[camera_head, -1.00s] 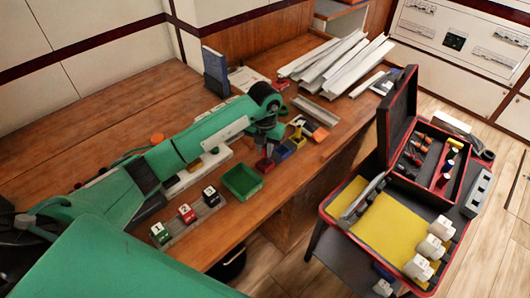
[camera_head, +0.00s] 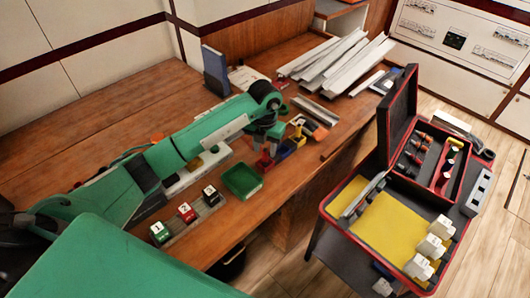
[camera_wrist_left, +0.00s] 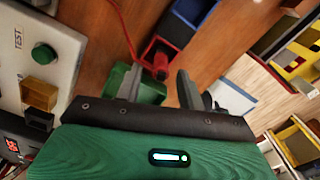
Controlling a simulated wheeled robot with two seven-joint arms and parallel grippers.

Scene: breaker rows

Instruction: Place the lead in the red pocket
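The red pocket (camera_wrist_left: 154,47) is an open-topped red bin, beside a blue one in the left wrist view; it also shows in the head view (camera_head: 266,164). The lead's red plug (camera_wrist_left: 161,66) is at the pocket, and its red cable (camera_wrist_left: 124,28) runs off to the top left. The plug appears to be in the pocket, but its lower end is hard to make out. My left gripper (camera_wrist_left: 160,82) is open, with one finger on each side of the plug and a gap to it. In the head view my left gripper (camera_head: 264,146) is just above the red pocket. My right gripper is not in view.
A green tray (camera_head: 242,182) stands close to the pockets. Numbered blocks (camera_head: 185,211) stand nearer me. A white test box (camera_wrist_left: 45,45) is at left in the wrist view. White trunking (camera_head: 335,58) lies behind.

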